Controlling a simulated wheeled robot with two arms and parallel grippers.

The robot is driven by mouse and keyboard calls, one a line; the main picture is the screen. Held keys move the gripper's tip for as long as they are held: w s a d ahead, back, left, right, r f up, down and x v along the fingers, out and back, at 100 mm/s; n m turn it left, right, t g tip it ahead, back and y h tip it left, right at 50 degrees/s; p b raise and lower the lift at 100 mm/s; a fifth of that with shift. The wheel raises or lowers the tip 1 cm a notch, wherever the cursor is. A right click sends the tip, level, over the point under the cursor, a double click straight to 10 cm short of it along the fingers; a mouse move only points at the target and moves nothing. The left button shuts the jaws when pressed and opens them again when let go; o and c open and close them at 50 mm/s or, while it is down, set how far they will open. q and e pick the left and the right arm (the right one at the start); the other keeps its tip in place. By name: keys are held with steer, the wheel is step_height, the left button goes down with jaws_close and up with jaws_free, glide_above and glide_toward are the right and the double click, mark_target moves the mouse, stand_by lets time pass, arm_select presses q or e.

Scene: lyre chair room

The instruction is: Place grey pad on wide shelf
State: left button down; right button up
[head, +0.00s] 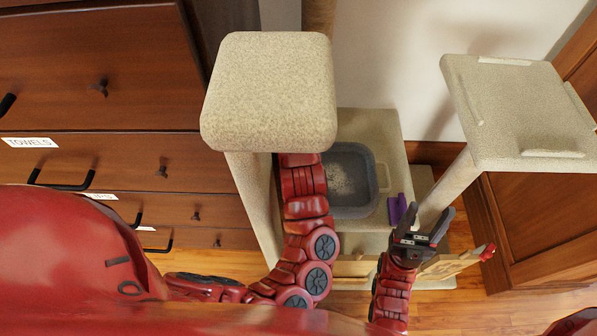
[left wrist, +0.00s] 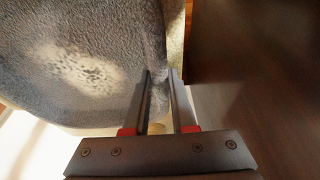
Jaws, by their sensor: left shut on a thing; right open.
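The grey pad (head: 352,200), with a raised rim and a paler speckled middle, shows below the top platform in the head view, over the beige wide shelf (head: 385,125). Whether it rests on the shelf or hangs just above it I cannot tell. In the left wrist view the fuzzy pad (left wrist: 95,25) fills the upper left, and my left gripper (left wrist: 160,75) is shut on its edge. The left gripper is hidden in the head view behind the top platform. My right gripper (head: 431,214) is open and empty, right of the shelf.
A beige top platform (head: 268,90) overhangs my left arm. Another beige platform (head: 520,110) stands on a slanting post at the right. A purple thing (head: 397,209) lies by the pad. Wooden drawers (head: 100,85) are at the left.

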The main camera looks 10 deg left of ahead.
arm_select(q)
steer(key=shift+f, duration=0.35)
steer(key=c, duration=0.7)
jaws_free()
steer(key=shift+o, duration=0.2)
steer(key=shift+r, duration=0.1)
steer(key=p+v, duration=0.2)
steer(key=v, duration=0.6)
steer(key=shift+r, duration=0.25)
steer(key=p+v, duration=0.5)
steer(key=v, duration=0.3)
steer(key=shift+s+r, duration=0.2)
steer(key=shift+r, duration=0.15)
steer(key=shift+d, duration=0.1)
